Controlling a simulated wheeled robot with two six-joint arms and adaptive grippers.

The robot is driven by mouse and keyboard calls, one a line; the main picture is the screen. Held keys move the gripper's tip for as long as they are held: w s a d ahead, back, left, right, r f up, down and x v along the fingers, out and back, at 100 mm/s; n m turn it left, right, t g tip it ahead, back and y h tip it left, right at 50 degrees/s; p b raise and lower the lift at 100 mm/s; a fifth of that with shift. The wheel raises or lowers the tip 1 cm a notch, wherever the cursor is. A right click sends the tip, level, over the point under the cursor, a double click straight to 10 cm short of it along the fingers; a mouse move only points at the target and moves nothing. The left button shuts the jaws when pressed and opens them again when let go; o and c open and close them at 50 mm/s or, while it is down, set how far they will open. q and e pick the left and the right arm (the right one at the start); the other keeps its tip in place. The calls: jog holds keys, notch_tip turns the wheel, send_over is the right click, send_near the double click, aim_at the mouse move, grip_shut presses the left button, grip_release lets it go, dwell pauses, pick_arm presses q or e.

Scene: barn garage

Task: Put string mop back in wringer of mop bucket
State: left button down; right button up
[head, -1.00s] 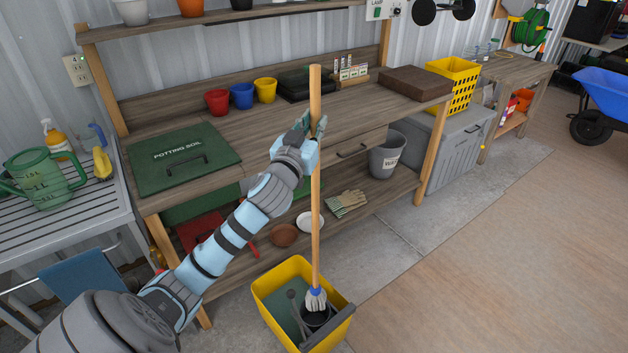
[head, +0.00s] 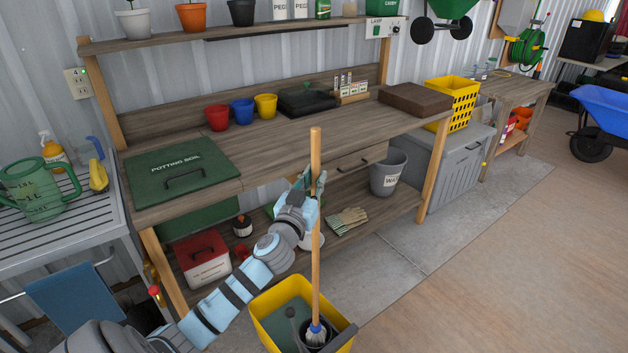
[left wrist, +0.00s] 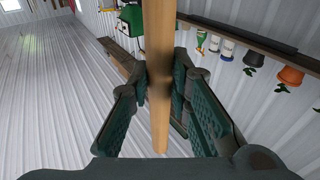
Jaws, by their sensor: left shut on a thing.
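The string mop (head: 316,255) stands nearly upright, with a long wooden handle, a blue collar and white strings. My left gripper (head: 314,185) is shut on the upper handle, below its top end. In the left wrist view my left gripper's dark fingers (left wrist: 167,95) close around the handle (left wrist: 160,60) from both sides. The yellow mop bucket (head: 268,309) stands on the floor before the bench. The mop's strings are at the dark round wringer (head: 328,346) inside it and look partly within its opening; how deep is hidden. My right gripper is not in view.
The wooden potting bench (head: 290,145) stands just behind the bucket, with a grey bucket (head: 388,175) and gloves (head: 347,217) on its lower shelf. A slatted table (head: 60,225) is at the left. The floor at the right (head: 500,270) is clear.

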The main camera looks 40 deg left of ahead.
pick_arm(q)
jog(key=shift+f+b, duration=0.4)
jog(key=shift+b, duration=0.1)
jog(key=c, duration=1.5)
grip_release()
jog(key=shift+r, duration=0.1)
